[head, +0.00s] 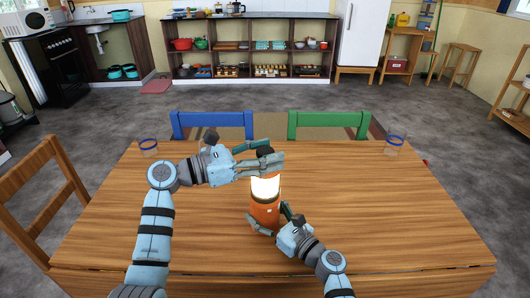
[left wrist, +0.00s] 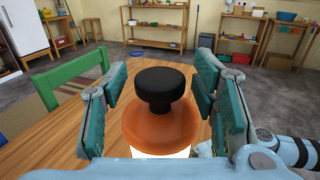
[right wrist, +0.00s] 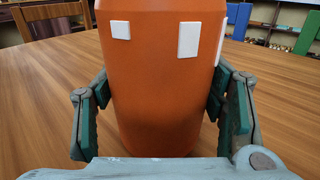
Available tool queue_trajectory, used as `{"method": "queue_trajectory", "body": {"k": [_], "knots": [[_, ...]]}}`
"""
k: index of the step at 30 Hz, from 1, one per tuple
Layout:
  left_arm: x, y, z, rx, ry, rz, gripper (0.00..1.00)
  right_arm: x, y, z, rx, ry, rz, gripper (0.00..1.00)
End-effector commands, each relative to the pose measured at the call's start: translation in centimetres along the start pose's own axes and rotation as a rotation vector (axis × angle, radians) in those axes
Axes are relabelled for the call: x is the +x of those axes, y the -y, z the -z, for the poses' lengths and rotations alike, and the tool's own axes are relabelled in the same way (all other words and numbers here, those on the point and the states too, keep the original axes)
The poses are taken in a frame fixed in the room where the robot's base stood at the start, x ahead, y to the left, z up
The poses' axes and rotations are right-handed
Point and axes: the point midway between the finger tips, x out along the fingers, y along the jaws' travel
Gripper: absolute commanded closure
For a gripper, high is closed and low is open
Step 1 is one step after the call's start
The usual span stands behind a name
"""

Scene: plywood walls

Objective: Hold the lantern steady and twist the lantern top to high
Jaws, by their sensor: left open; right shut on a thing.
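The lantern (head: 265,210) stands upright on the wooden table, with an orange body and a brightly lit white band near its top. Its orange top with a black knob (left wrist: 161,88) shows in the left wrist view. My left gripper (left wrist: 160,95) is open, its fingers on either side of the knob with gaps to both. In the head view the left gripper (head: 262,165) partly covers the lantern top. My right gripper (right wrist: 160,100) is shut on the lantern's orange body (right wrist: 160,80), low down. White marks show on the body.
The table (head: 370,220) is mostly clear around the lantern. Two blue-rimmed glasses stand near its far corners, left (head: 148,147) and right (head: 394,146). A blue chair (head: 212,120) and a green chair (head: 328,120) are behind it. A wooden chair (head: 40,195) is at left.

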Motion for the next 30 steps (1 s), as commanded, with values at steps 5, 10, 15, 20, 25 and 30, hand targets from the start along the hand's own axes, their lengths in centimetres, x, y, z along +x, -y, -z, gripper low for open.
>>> {"method": "queue_trajectory", "body": {"k": [5,10,15,20,25,30], "knots": [[0.02,-0.01,0.02,0.000,0.000,-0.001,0.46,-0.02,0.01,0.05,0.000,-0.001,0.000,0.64],[-0.01,-0.02,0.03,-0.001,0.000,-0.001,0.70,0.00,0.00,0.04,0.001,-0.001,0.000,0.64],[-0.03,-0.02,0.03,-0.001,0.000,-0.001,0.95,0.01,-0.01,0.04,0.001,-0.001,0.000,0.64],[0.05,0.12,0.11,0.000,0.000,-0.064,0.96,0.01,-0.02,0.04,0.001,-0.001,0.000,0.64],[0.06,0.16,0.08,-0.002,0.002,-0.238,0.96,0.02,-0.03,0.04,0.001,-0.001,-0.001,0.64],[-0.05,-0.01,0.04,-0.001,0.000,-0.288,0.96,0.02,-0.04,0.04,0.000,-0.001,-0.001,0.64]]}}
